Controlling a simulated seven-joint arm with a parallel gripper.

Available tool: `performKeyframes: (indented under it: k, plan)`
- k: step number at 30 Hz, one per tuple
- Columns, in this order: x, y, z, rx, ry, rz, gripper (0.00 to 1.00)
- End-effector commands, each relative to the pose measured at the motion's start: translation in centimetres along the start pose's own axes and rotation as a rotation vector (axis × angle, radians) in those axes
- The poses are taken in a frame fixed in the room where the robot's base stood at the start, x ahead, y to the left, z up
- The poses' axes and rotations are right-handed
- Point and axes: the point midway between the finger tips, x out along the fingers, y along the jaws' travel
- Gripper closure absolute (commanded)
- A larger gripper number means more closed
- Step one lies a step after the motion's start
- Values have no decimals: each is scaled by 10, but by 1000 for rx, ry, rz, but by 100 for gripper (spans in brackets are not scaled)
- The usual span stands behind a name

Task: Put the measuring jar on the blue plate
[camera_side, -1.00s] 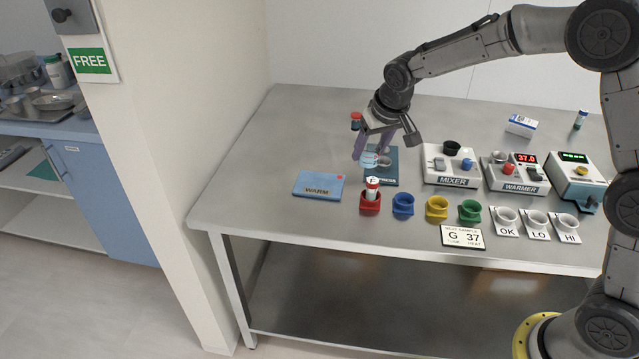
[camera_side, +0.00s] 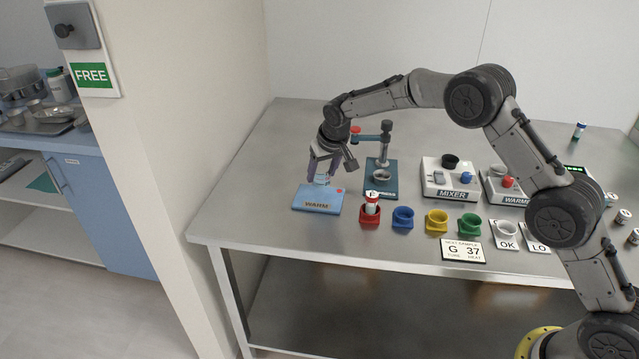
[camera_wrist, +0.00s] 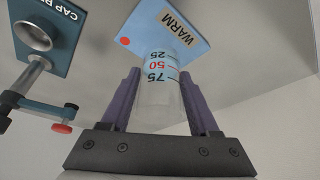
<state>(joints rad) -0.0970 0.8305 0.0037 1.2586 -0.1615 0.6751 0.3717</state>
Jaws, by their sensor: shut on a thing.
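The clear measuring jar (camera_wrist: 160,95), with marks 25, 50 and 75, is between the fingers of my gripper (camera_wrist: 163,95) in the wrist view. My gripper (camera_side: 325,172) is shut on it. In the side view the jar (camera_side: 322,180) shows only in part below the fingers, at the blue plate's back edge. The blue plate (camera_side: 305,200), labelled WARM with a red dot, lies flat on the table; it also shows in the wrist view (camera_wrist: 150,35). I cannot tell whether the jar touches the plate.
The cap press (camera_side: 381,185) stands just right of the plate. A red holder (camera_side: 370,215) with a capped tube (camera_side: 371,198) is in front of it, then blue, yellow and green holders. The mixer (camera_side: 448,180) is farther right. The table left of the plate is clear.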

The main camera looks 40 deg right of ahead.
Motion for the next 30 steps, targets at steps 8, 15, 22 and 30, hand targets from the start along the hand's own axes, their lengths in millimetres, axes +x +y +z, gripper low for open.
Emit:
performKeyframes:
  k: [8,15,22,30]
  plan:
    - [18,-2,-5,0,0,0,94]
    - [43,-2,6,1,1,-1,94]
    - [44,-2,6,1,1,-1,94]
    - [47,-2,8,0,1,0,17]
